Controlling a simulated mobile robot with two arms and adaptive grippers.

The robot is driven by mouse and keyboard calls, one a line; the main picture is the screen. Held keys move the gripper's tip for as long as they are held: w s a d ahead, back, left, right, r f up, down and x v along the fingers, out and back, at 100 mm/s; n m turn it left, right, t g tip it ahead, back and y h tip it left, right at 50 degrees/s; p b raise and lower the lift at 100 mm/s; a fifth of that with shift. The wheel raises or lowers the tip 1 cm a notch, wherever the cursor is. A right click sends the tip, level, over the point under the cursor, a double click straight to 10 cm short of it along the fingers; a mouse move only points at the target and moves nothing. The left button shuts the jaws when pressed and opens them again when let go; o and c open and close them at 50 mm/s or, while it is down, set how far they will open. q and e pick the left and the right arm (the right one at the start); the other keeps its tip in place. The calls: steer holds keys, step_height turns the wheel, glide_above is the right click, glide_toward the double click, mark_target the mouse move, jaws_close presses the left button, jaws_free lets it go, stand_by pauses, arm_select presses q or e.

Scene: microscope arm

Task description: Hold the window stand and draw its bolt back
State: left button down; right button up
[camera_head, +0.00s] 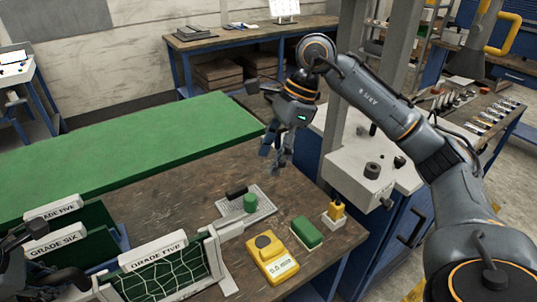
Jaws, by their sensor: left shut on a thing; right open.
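A white-framed stand (213,258) with a green, white-lined panel stands at the table's front left, and I take it for the window stand. My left gripper (77,281) is dark, partly cut off at the lower left, and shut at the left side of this frame; its exact contact is hard to see. I cannot clearly make out a bolt on the stand. My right gripper (274,158) hangs fingers down, open and empty, above the table's far edge, well apart from the stand.
A grey plate (263,207) with a green cylinder, a yellow meter (272,262), a green block (307,232) and a yellow-topped piece (336,211) occupy the wooden table (175,205).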

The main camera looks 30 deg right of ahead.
arm_select(q)
steer(key=c, duration=1.1)
jaws_free()
steer(key=shift+r, duration=0.1)
